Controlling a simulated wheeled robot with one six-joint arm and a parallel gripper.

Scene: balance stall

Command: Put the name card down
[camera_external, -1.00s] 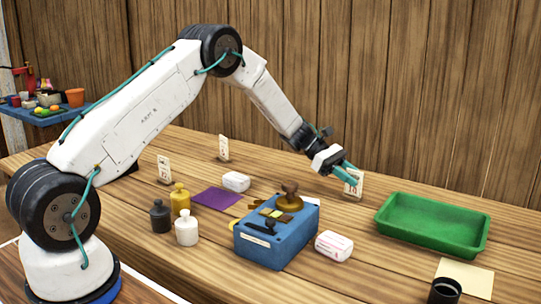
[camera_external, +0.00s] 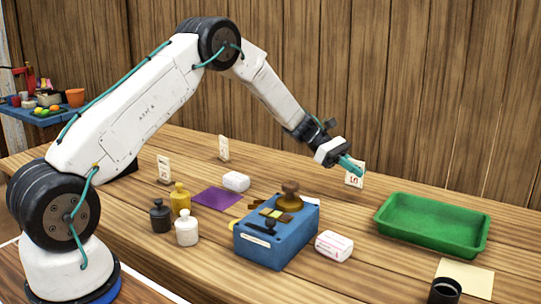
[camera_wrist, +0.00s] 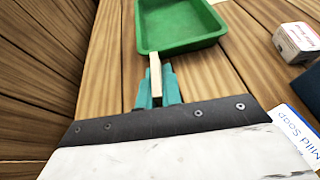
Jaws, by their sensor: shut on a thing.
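A white name card (camera_external: 355,181) with dark and red print stands upright in the teal fingers of my gripper (camera_external: 350,164), to the left of the green tray. In the wrist view my gripper (camera_wrist: 157,92) is shut on the card (camera_wrist: 155,72), which shows edge-on as a thin pale strip pointing towards the tray. The fingers hide part of the card. It seems a little above the table (camera_external: 340,205), though the gap is hard to judge.
A green tray (camera_external: 385,216) is right of the card. Two other cards (camera_external: 164,168) (camera_external: 224,147) stand left. The wooden wall is behind.

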